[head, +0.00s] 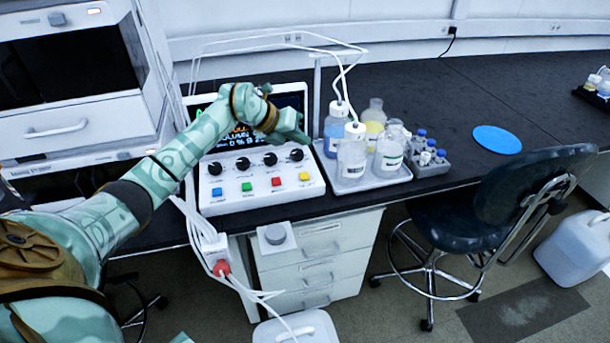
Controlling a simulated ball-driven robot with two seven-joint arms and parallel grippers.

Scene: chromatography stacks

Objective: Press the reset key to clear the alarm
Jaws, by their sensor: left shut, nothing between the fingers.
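A white control box (262,201) stands near the bench's front edge. Its sloped face has a row of black knobs above a blue key (217,192), a green key (246,187), a red key (276,182) and a yellow key (304,177). The key labels are too small to read, so I cannot tell which is reset. A dark screen (293,101) with orange text stands behind, partly hidden by my arm. My left gripper (298,137) is shut and empty, over the box's right part, above the knobs and apart from the keys. My right gripper is not in view.
A tray (365,185) of bottles with tubing stands just right of the box. A vial rack (428,168) and a blue disc (497,140) lie further right on the bench (450,110). A chair (480,215) stands at the bench front. White instruments (70,130) stand left.

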